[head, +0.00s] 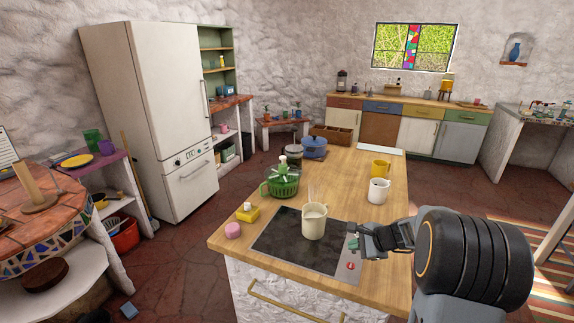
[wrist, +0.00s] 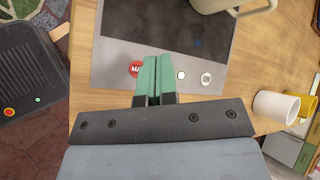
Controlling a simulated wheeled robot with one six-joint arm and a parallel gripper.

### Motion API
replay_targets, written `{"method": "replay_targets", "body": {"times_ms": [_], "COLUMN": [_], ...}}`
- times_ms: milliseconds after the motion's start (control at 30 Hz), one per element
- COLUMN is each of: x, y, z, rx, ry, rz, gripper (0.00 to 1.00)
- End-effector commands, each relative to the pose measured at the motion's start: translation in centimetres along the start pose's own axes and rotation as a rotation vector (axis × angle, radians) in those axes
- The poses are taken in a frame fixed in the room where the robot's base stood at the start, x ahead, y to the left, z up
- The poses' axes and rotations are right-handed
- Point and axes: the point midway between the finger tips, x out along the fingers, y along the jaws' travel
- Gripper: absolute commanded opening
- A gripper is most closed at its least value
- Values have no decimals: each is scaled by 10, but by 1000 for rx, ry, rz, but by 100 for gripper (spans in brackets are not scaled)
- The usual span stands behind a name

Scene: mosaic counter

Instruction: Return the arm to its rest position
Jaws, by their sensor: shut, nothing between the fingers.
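My gripper (head: 353,243) is on the right side of the island counter (head: 345,178), beside the cooktop's right edge. In the wrist view my gripper (wrist: 155,62) has its green fingers shut together with nothing between them. The fingertips are over the edge of the dark cooktop (wrist: 195,38), near a red button (wrist: 136,69). The cooktop also shows in the head view (head: 275,247). My arm comes in from the lower right of the head view. I cannot tell the exact height of the fingers above the surface.
A cream pot (head: 314,222) stands on the cooktop, left of my gripper. A white mug (head: 378,191) and a yellow mug (head: 380,169) stand behind it.

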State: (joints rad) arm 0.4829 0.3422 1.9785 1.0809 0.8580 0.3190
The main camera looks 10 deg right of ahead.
Motion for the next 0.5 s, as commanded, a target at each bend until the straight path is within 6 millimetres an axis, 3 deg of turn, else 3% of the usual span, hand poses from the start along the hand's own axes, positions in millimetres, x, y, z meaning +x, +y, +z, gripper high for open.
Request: {"method": "replay_targets", "body": {"times_ms": [167, 300, 500], "x": [-5, -32, -77], "y": [50, 89, 130], "z": [5, 43, 92], "rx": [-225, -594, -1109], "ry": [17, 35, 92], "rz": [189, 388, 604], "gripper": [0, 0, 0]}}
